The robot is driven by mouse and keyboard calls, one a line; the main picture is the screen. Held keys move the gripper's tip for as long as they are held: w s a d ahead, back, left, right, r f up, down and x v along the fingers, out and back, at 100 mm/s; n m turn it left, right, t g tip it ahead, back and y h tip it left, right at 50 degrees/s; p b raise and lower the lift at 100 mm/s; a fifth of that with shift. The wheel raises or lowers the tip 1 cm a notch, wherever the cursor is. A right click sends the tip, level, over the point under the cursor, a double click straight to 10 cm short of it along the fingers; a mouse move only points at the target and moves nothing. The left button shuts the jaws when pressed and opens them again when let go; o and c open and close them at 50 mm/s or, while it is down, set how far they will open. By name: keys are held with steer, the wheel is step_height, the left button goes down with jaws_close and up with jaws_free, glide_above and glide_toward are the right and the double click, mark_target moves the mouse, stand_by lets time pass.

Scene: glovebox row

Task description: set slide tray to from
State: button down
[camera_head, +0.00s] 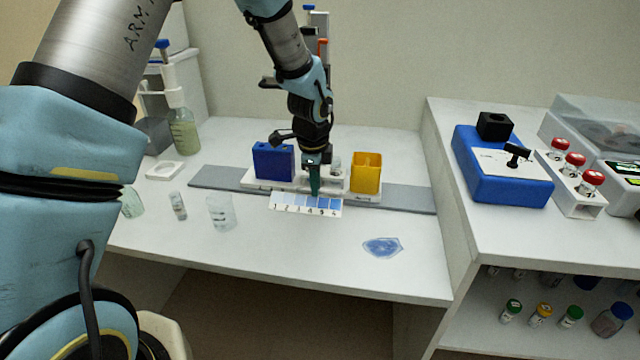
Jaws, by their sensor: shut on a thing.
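The white slide tray (352,193) sits on a long grey rail (218,178). A blue box (273,163) stands at its left and an open yellow box (366,172) at its right. A white scale card (306,203) with numbers and blue shades is at the tray's front. My gripper (314,180) points down between the two boxes, just behind the card. It is shut at the middle of the tray, where a narrow teal part shows; the exact grip point is partly hidden.
A clear beaker (221,212), a small vial (178,206) and a blue spill-like patch (382,247) are on the front of the bench. A bottle (184,131) stands back left.

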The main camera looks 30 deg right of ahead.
steer(key=c, duration=0.9)
jaws_free()
steer(key=shift+r, duration=0.1)
steer(key=r, duration=0.3)
steer(key=s+a+r, duration=0.1)
steer(key=r, duration=0.3)
steer(key=r+b, duration=0.1)
steer(key=r, duration=0.2)
steer(key=shift+s+a+r, duration=0.15)
steer(key=shift+s+r, duration=0.05)
steer(key=shift+s, duration=0.1)
steer(key=w+a+n, duration=0.3)
steer(key=a+n, duration=0.4)
steer(key=a, duration=0.5)
steer(key=s+a+n, duration=0.2)
steer(key=a+n, duration=0.4)
steer(key=a, duration=0.2)
steer(key=s+a+n, duration=0.2)
steer(key=a+n, duration=0.4)
steer(key=a, duration=0.2)
steer(key=s+a+n+y, duration=0.1)
steer(key=s+a+n, duration=0.1)
steer(key=a+n, duration=0.3)
steer(key=shift+a+r+n+p, duration=0.2)
steer(key=shift+a, duration=0.7)
steer(key=shift+a+r+n+p, duration=0.15)
steer(key=shift+a+n, duration=0.05)
steer(key=shift+a, duration=0.7)
